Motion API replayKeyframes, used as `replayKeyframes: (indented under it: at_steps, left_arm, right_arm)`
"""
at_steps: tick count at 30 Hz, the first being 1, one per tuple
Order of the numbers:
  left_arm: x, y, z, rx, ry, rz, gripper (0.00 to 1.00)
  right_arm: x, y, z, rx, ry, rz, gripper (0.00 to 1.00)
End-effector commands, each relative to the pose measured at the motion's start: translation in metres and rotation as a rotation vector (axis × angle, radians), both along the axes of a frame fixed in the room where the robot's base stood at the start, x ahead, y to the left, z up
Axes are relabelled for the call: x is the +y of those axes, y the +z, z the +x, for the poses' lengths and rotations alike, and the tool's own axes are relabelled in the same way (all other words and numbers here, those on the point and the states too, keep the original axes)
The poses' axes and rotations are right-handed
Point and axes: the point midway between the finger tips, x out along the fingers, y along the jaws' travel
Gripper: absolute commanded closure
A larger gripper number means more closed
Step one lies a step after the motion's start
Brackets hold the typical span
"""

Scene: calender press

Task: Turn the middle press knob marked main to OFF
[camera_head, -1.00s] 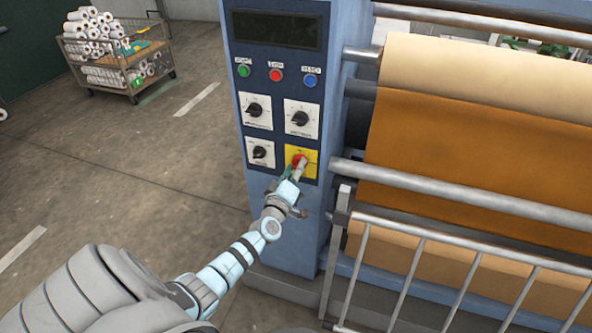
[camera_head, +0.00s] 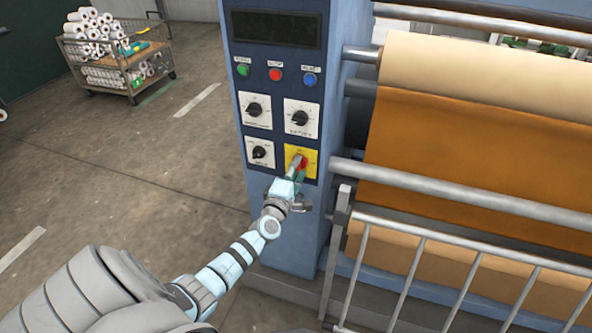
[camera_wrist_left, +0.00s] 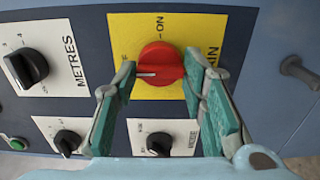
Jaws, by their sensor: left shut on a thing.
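The red main knob (camera_head: 303,163) sits on a yellow plate (camera_head: 313,156) at the lower right of the press panel. In the left wrist view the red knob (camera_wrist_left: 160,64) lies between my two fingertips, with a short white line pointing left. The yellow plate (camera_wrist_left: 150,20) there reads ON at the top, and part of MAIN shows at its right; a finger partly covers lettering at its left. My left gripper (camera_head: 297,168) reaches up from below and is shut on the knob; it also fills the wrist view (camera_wrist_left: 160,72). My right gripper is out of view.
Black selector knobs (camera_head: 301,117) sit above and left of the yellow plate. Green, red and blue buttons (camera_head: 275,74) line up under a dark display (camera_head: 277,28). Rollers and a metal guard rail (camera_head: 450,240) stand to the right. A cart of rolls (camera_head: 115,55) is far left.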

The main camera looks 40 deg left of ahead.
Motion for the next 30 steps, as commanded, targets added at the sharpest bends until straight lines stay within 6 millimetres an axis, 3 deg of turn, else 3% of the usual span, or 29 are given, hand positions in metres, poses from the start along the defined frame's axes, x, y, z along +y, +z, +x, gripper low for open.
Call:
replayKeyframes:
  at_steps: [11, 12, 15, 25, 30]
  left_arm:
    - [0.0, -0.001, 0.0, 0.001, 0.0, -0.007, 0.9]
    - [0.0, -0.001, 0.0, 0.001, 0.0, -0.007, 0.55]
    - [0.0, -0.001, 0.0, 0.0, 0.0, -0.005, 0.42]
    - [-0.001, 0.0, -0.003, -0.001, -0.001, -0.003, 0.42]
    - [-0.011, -0.001, -0.032, 0.001, -0.002, -0.004, 0.42]
  right_arm:
    - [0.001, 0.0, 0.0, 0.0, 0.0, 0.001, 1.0]
    - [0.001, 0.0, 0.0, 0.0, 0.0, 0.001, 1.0]
    - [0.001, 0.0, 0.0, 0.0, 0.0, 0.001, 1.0]
    - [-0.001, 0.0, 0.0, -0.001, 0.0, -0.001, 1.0]
    - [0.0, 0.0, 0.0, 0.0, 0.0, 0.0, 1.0]
